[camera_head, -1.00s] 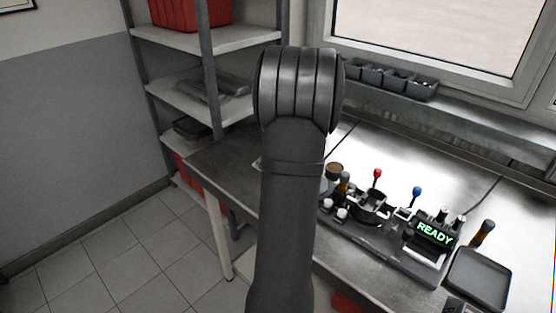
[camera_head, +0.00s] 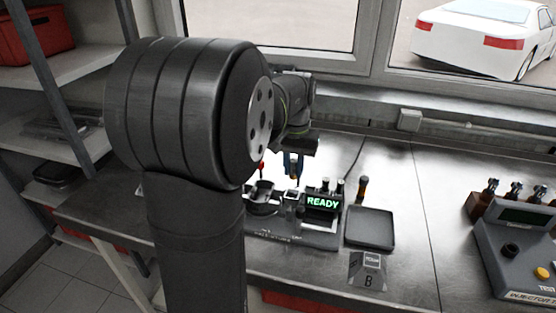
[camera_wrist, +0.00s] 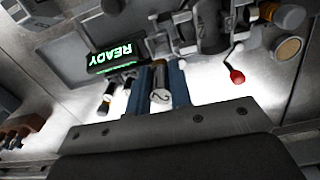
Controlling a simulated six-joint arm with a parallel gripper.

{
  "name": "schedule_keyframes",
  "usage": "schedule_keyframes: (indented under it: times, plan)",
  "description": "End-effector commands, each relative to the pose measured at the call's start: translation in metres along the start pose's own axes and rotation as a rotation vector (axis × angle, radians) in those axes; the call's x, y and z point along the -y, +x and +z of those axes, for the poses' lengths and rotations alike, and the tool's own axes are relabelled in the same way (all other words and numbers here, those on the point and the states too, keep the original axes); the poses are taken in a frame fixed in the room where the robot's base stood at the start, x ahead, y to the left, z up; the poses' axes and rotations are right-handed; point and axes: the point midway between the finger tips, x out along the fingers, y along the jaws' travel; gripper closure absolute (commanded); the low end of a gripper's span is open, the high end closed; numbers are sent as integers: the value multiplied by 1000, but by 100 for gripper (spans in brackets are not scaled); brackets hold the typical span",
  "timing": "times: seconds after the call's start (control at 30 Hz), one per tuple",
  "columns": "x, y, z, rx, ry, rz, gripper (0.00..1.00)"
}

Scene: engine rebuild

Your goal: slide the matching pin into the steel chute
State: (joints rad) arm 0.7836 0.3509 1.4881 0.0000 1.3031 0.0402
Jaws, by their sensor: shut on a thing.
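My gripper (camera_wrist: 161,82) has blue fingers shut on a metal pin (camera_wrist: 160,98) with a 2 on its end. In the head view my gripper (camera_head: 293,165) is above the bench fixture, left of and behind the READY display (camera_head: 322,201); the pin cannot be made out there. Two more pins with dark and pale bands (camera_wrist: 107,92) stand beside the display in the wrist view. I cannot tell for sure which part is the steel chute; a small grey metal piece (camera_head: 292,196) stands left of the display.
A red-knobbed lever (camera_wrist: 237,76) stands on the fixture. An injector tester (camera_head: 520,250) is at the far right. Bare bench (camera_head: 420,255) lies between tray and tester.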

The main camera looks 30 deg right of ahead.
Motion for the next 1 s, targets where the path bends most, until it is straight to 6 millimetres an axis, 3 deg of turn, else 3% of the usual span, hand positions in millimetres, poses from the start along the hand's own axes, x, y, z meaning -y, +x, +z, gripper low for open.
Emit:
schedule_keyframes:
  times: [0.5, 1.0]
  plan:
    - [0, 39, 0, 1, 0, 0, 100]
    - [0, 46, 0, -1, 0, 0, 100]
